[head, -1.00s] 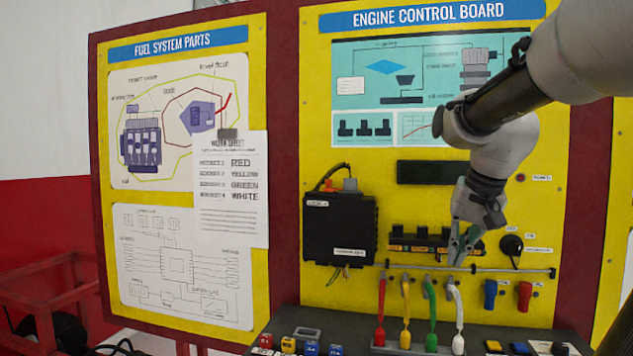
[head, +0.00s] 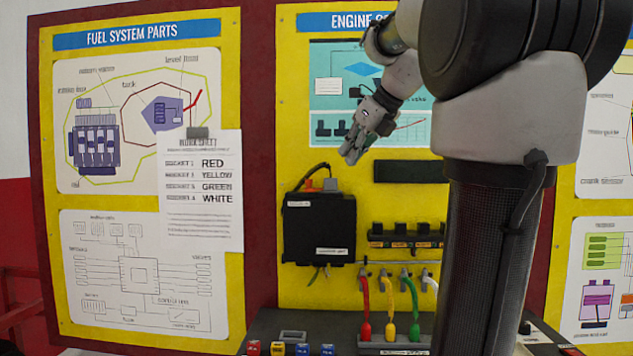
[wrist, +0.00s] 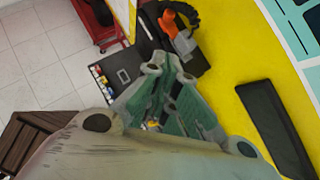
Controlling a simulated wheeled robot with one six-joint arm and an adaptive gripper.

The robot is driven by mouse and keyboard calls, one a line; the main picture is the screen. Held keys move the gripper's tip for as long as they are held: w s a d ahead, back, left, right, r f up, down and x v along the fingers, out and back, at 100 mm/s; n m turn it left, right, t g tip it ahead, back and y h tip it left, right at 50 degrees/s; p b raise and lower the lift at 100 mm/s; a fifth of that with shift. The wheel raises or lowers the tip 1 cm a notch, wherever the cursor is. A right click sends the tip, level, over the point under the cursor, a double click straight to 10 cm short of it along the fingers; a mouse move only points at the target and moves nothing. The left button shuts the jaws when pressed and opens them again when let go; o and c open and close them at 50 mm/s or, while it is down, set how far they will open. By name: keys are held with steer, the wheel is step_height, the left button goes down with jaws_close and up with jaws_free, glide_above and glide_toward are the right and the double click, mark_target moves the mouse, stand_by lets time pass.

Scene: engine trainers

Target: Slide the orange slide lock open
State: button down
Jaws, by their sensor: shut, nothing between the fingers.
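The orange slide lock (wrist: 182,42) shows in the wrist view as a bright orange piece on top of the black control box, beside a black cable. In the head view only a small orange spot (head: 309,185) shows there, at the top of the box (head: 319,228). My gripper (head: 350,152) is shut and empty. In the head view it appears above and a little right of the box top, in front of the teal poster. In the wrist view its fingers (wrist: 166,75) point toward the box and appear just below the orange lock, apart from it.
Red, yellow, green and white plugs with leads (head: 390,310) hang right of and below the box. A black display strip (head: 408,171) is right of the gripper. My arm hides much of the board's right side. A paper work sheet (head: 203,190) hangs on the left board.

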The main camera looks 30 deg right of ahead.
steer(key=shift+f, duration=0.1)
stand_by(0.3)
glide_toward(314, 190)
steer(key=x, duration=0.5)
steer(key=shift+s+d+f, duration=0.1)
steer(key=shift+s+f, duration=0.25)
steer(key=shift+w, duration=0.65)
